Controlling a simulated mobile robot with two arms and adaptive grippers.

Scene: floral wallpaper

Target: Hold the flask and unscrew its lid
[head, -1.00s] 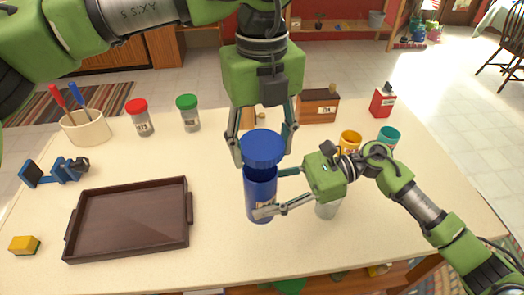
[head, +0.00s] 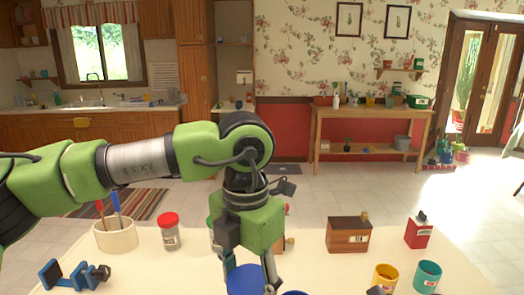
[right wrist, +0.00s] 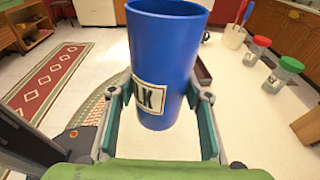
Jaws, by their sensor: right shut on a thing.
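The blue flask (right wrist: 165,65) stands between the fingers of my right gripper (right wrist: 160,112), which is shut on it, in the right wrist view. A white label (right wrist: 150,95) shows on its side. In the head view my left gripper (head: 250,272) points down at the bottom edge, its fingers on either side of the round blue lid (head: 245,283). A sliver of blue (head: 294,293) at the bottom edge, right of the lid, looks like the flask's top. The lid appears apart from it. My right gripper is below the head view.
On the table are a cream pot (head: 115,236) with red and blue handles, a red-lidded jar (head: 169,236), a blue clamp-like object (head: 70,276), a wooden box (head: 348,236), a red box (head: 418,233), a yellow cup (head: 385,278) and a teal cup (head: 428,276).

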